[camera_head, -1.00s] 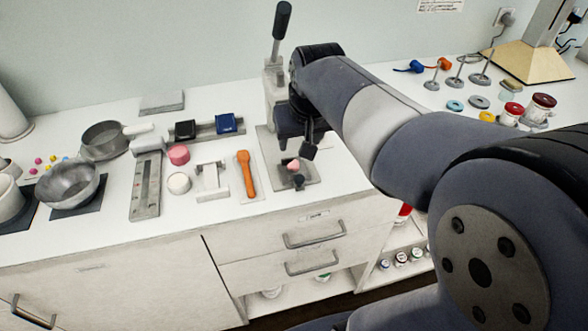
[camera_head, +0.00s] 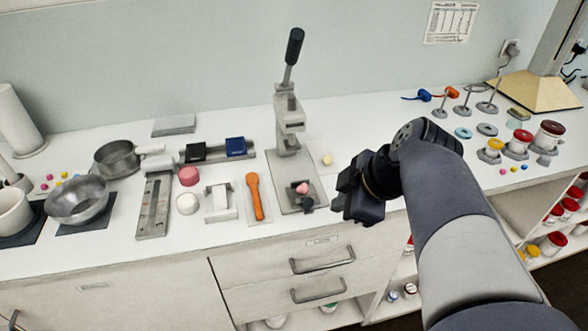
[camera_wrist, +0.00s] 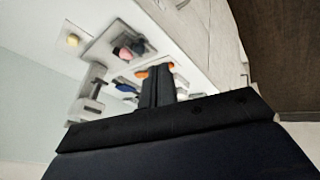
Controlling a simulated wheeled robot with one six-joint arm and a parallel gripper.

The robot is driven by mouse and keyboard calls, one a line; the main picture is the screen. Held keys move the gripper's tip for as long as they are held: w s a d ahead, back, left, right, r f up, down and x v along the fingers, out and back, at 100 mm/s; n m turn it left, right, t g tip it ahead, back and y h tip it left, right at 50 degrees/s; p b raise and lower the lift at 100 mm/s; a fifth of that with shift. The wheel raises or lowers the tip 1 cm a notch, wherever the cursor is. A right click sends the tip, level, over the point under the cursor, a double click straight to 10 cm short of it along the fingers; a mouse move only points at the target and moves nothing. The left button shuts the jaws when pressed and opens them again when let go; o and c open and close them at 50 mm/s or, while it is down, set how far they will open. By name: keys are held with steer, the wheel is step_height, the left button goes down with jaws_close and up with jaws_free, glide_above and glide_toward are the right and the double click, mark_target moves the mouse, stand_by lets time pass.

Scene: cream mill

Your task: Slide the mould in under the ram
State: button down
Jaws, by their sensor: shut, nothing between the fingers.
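The hand press (camera_head: 288,125) stands upright on the bench, its dark lever raised and its head with the ram above a grey base plate (camera_head: 290,207). On the front part of that plate sit a pink piece (camera_head: 303,188) and, touching or close in front of it, a small dark piece (camera_head: 308,203), which looks like the mould. Both also show in the wrist view, the pink piece (camera_wrist: 122,53) beside the dark piece (camera_wrist: 138,46). My gripper (camera_head: 342,200) is to the right of the plate, apart from it. Its fingers (camera_wrist: 158,75) are shut and empty.
An orange spoon (camera_head: 255,196), a white stand (camera_head: 220,203) and pink and white round pieces lie left of the press. A small yellow piece (camera_head: 327,160) lies behind right. Stands and jars fill the right bench. The bench right of the press is mostly clear.

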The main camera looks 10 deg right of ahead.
mark_target(304, 195)
steer(key=shift+n, duration=0.9)
steer(key=shift+w+d+r+p+x, duration=0.15)
steer(key=shift+w+x, duration=0.25)
steer(key=shift+x, duration=1.6)
steer(key=shift+w+d+r+p+x, duration=0.2)
steer(key=shift+w+x, duration=0.2)
steer(key=shift+x, duration=1.55)
steer(key=shift+w+d+r+p+x, duration=0.15)
steer(key=shift+w+x, duration=0.25)
steer(key=shift+x, duration=1.6)
